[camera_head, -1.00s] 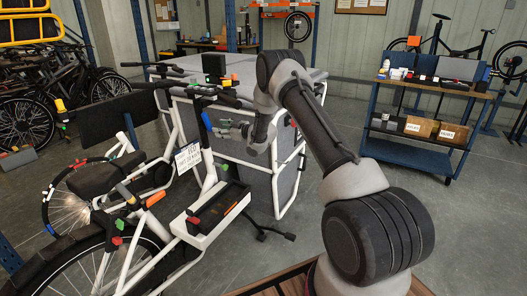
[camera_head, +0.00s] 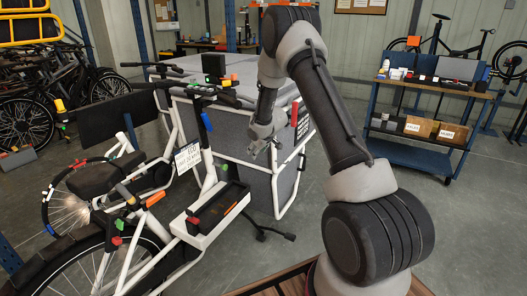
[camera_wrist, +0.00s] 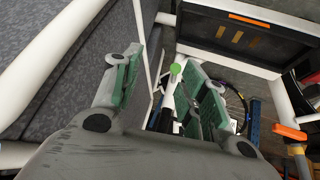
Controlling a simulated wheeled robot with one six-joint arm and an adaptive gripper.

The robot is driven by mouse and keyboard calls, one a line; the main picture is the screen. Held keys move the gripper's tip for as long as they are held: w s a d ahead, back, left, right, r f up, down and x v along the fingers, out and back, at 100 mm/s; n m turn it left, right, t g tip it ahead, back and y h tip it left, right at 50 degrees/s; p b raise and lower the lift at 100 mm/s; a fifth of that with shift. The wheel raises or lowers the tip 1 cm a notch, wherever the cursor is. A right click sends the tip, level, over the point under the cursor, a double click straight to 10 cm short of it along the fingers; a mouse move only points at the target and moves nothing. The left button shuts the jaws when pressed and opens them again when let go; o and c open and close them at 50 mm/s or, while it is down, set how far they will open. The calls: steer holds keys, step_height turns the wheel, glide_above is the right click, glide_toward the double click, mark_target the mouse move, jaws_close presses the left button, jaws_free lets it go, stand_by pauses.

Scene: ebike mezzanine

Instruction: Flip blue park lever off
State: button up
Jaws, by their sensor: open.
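The blue park lever (camera_head: 206,121) is a short blue handle on the white bike's front column, below the handlebar, in the head view. It stands upright with a slight tilt. My gripper (camera_head: 262,152) is to the right of it and a little lower, in front of the grey cargo box, not touching the lever. In the wrist view my gripper (camera_wrist: 160,92) has its two green-padded fingers apart with nothing held between them. A blue upright piece shows at the right of the wrist view (camera_wrist: 255,122); I cannot tell whether it is the lever.
The grey cargo box (camera_head: 240,165) with white frame tubes is close behind my gripper. A black tray in a white frame (camera_head: 222,207) sits below the lever. A red handle (camera_head: 294,113) is near my wrist. A blue cart (camera_head: 405,155) stands right; floor between is clear.

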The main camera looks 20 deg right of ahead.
steer(key=shift+m+g+h, duration=0.4)
steer(key=shift+g+h, duration=0.1)
steer(key=shift+g, duration=0.1)
steer(key=s, duration=0.1)
steer(key=s+d+r, duration=0.1)
steer(key=s, duration=0.2)
steer(key=shift+d+r, duration=0.15)
steer(key=shift+r, duration=0.15)
